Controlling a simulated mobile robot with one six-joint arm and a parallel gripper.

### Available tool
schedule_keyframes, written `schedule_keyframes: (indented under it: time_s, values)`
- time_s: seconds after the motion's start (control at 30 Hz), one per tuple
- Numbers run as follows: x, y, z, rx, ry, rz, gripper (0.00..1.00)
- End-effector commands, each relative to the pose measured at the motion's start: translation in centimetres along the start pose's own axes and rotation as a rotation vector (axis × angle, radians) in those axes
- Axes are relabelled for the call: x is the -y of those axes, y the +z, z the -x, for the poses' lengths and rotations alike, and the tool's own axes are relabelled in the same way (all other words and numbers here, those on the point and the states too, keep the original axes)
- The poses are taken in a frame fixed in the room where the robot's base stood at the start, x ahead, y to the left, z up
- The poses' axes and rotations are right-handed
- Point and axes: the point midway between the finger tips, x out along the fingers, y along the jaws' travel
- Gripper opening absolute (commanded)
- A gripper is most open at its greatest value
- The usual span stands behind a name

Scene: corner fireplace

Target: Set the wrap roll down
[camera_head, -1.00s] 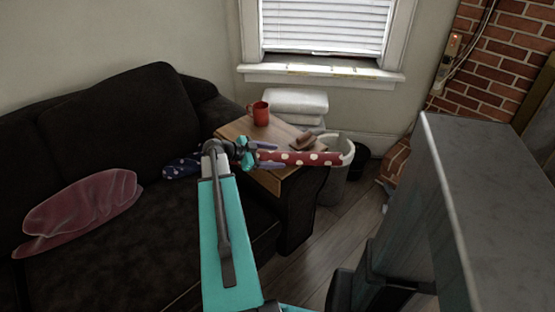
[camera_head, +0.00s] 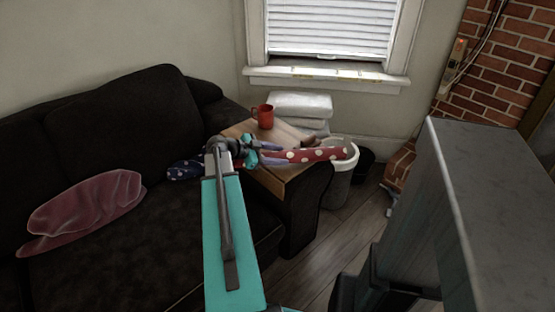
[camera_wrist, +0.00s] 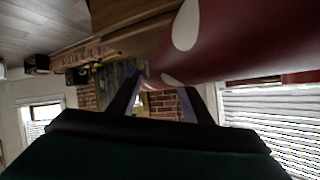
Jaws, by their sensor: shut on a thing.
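The wrap roll (camera_head: 318,155), dark red with white dots, is held by my gripper (camera_head: 279,155) near its left end. It lies nearly level over the wooden tabletop (camera_head: 283,183), and its right end reaches over the white bin. I cannot tell whether it touches the wood. In the wrist view the roll (camera_wrist: 225,40) fills the upper right, close beyond my fingers (camera_wrist: 163,88). The wood (camera_wrist: 125,14) shows behind it. My fingers hide part of the roll.
A red mug (camera_head: 264,117) stands at the back of the wood. A brown object (camera_head: 316,139) lies behind the roll. A white bin (camera_head: 341,182) stands at the right.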

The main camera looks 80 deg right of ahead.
Motion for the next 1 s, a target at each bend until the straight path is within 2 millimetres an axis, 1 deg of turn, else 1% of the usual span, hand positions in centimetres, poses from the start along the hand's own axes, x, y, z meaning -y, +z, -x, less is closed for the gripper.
schedule_keyframes:
  time_s: [0.1, 0.2, 0.6, 0.83, 0.87, 1.0]
  values:
    - [0.4, -1.4, 0.7, -0.001, -0.002, -0.003, 0.15]
    - [-1.0, -1.5, 1.1, -0.001, -0.001, 0.0, 0.15]
    - [-5.4, -2.5, 2.7, -0.002, -0.001, 0.0, 0.15]
    - [-7.4, -2.9, 3.5, -0.002, -0.002, 0.0, 0.15]
    - [-7.2, -3.2, 3.6, -0.002, -0.001, 0.001, 0.15]
    - [-7.5, -3.3, 3.8, -0.003, -0.001, 0.002, 0.15]
